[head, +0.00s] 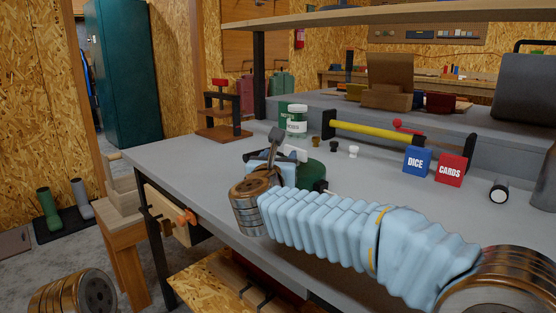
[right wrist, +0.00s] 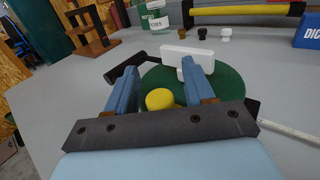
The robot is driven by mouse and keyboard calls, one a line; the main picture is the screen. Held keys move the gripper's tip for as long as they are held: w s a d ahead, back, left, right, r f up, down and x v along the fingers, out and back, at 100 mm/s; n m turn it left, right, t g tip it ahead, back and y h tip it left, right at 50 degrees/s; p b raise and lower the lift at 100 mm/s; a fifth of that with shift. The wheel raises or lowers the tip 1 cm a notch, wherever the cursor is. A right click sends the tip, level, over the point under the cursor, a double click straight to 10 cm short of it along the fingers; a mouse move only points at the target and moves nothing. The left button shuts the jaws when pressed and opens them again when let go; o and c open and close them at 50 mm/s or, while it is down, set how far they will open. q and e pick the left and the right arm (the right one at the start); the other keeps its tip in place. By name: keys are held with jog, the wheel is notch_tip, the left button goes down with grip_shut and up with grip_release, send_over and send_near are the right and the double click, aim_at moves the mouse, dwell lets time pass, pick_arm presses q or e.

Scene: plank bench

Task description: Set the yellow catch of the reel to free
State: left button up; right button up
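The reel (right wrist: 225,92) is a green round body lying on the grey bench, with a white block and a dark handle at its far side. In the head view the reel (head: 312,174) is partly hidden behind my right gripper and arm. Its yellow catch (right wrist: 159,99) is a rounded knob, seen in the right wrist view between my fingers; the head view hides it. My right gripper (right wrist: 160,72) is open, its two blue fingers apart on either side of the catch. I cannot tell whether they touch it. My left gripper is out of view.
Behind the reel stand a white-and-green jar (head: 297,119), small knobs (head: 353,152) and a yellow bar (head: 362,131) on black supports. Blue DICE (head: 416,160) and red CARDS (head: 451,170) boxes are to the right. The bench (head: 185,153) is clear at the left.

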jog(key=b+v, duration=0.2)
jog(key=v, duration=1)
jog(key=shift+s, duration=0.35)
jog(key=shift+s+a, duration=0.2)
jog(key=shift+s, duration=0.35)
